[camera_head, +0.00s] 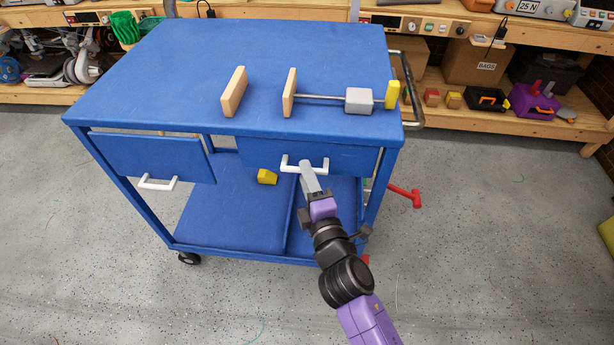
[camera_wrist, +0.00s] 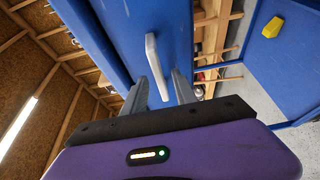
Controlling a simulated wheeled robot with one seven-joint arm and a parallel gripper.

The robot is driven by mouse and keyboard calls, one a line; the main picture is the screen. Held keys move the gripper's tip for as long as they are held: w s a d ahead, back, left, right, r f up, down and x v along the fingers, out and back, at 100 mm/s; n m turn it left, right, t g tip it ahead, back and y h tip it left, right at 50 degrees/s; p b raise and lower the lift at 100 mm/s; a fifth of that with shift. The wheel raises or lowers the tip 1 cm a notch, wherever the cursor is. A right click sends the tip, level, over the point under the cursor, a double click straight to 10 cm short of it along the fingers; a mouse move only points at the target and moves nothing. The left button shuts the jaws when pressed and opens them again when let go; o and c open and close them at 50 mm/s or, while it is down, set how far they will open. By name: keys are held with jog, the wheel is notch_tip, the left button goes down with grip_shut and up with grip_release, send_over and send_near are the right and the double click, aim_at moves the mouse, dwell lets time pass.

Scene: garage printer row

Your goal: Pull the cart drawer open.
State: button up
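The blue cart (camera_head: 185,75) has two drawers side by side under its top, each with a white bar handle. The left drawer (camera_head: 150,157) stands out a little from the frame. The right drawer (camera_head: 350,156) looks flush with the frame. My gripper (camera_head: 308,172) is at the right drawer's handle (camera_head: 320,163). In the wrist view, the handle (camera_wrist: 152,52) runs between my two grey fingers, which stand apart on either side of it. My gripper looks open, and I see no firm contact. The fingertips are partly hidden in the head view.
Wooden blocks and a rod with a grey block (camera_head: 359,100) and yellow end piece lie on the cart top. A yellow block (camera_head: 267,177) is on the lower shelf. A red item (camera_head: 405,194) sticks out at the right. The floor (camera_head: 490,240) in front is clear.

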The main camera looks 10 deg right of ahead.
jog(key=shift+c, duration=0.4)
grip_shut()
dwell(0.9)
